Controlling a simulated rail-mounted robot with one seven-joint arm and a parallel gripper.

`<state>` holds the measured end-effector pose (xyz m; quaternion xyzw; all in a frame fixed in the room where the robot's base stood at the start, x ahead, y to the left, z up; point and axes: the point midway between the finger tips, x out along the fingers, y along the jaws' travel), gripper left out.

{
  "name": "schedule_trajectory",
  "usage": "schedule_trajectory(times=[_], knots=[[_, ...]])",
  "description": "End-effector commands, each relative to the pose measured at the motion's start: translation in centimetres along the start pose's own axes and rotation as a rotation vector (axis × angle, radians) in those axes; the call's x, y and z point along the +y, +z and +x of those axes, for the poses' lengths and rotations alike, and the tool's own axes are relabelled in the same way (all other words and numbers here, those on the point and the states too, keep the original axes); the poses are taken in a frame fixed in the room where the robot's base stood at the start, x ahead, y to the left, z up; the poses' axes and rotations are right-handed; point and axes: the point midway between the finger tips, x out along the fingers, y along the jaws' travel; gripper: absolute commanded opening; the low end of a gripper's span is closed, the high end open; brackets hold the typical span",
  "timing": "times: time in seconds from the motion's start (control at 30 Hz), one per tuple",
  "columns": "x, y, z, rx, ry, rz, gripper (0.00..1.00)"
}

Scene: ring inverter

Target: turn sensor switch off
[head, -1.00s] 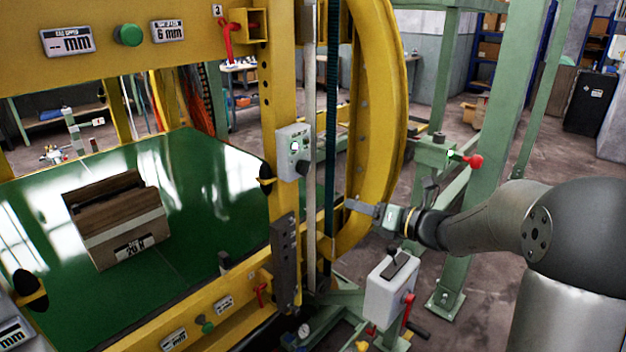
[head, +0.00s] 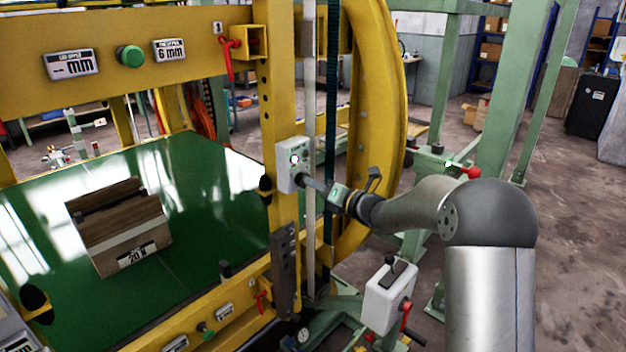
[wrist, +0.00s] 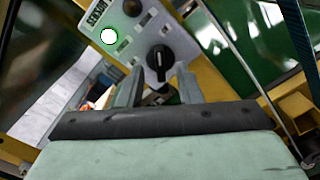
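The sensor switch box (head: 285,168) is a small light-grey box on the yellow upright post. In the wrist view the box (wrist: 138,30) carries a label reading "SENSOR", a lit green-rimmed lamp (wrist: 109,36) and a black rotary knob (wrist: 160,60) with a white pointer line. My gripper (head: 308,184) reaches the lower right of the box in the head view. In the wrist view my gripper (wrist: 157,80) is open, its two fingers apart with the knob just beyond and between their tips. I cannot tell whether the fingers touch it. The knob is hidden by my gripper in the head view.
The large yellow ring (head: 385,110) curves close behind my arm. A thin vertical metal rod (head: 308,100) stands right beside the box. A grey lever box (head: 388,300) stands below my arm. A wooden block (head: 118,225) sits on the green platform at left.

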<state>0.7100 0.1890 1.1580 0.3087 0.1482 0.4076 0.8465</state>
Motion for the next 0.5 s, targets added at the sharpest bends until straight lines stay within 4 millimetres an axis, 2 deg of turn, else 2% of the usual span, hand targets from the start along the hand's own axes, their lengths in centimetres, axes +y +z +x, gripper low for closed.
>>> schedule_trajectory(times=[0.2, 0.47, 0.5], knots=[[0.0, 0.0, 1.6, 0.001, -0.001, -0.001, 0.32], [0.0, 0.0, 1.7, 0.001, -0.001, -0.001, 0.32], [0.0, 0.0, 1.7, 0.001, -0.001, -0.001, 0.26]])
